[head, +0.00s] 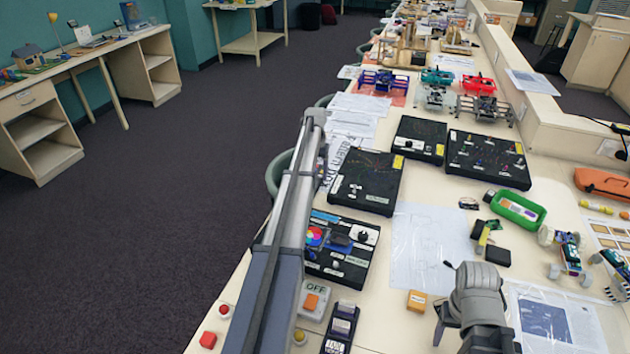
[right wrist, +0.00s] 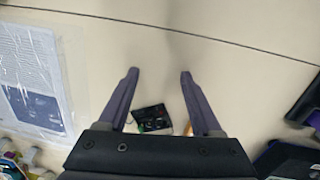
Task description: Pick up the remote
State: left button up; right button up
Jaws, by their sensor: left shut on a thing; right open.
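I cannot make out the remote for certain. A dark handheld device with a small screen (head: 341,326) lies at the near edge of the table in the head view, but I cannot tell if it is a remote. My left arm reaches far forward along the table's left edge. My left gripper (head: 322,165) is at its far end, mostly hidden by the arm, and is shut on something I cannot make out. My right gripper (right wrist: 158,72) is open and empty above the table in the right wrist view. It also shows from behind in the head view (head: 474,275).
Black circuit boxes (head: 366,180) and a box with a colour wheel (head: 343,246) line the left side. A green tray (head: 518,210), a small orange box (head: 417,301) and a sheet with a blue picture (head: 545,322) surround my right gripper. Open floor lies left of the table.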

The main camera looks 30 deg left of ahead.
aim_at(316, 176)
pick_arm(q)
jog(key=c, duration=0.5)
jog(key=shift+r, duration=0.1)
pick_arm(e)
jog(key=shift+r, duration=0.1)
pick_arm(q)
notch_tip(316, 176, up, 10)
jog(key=p, duration=1)
pick_arm(e)
notch_tip(316, 176, up, 10)
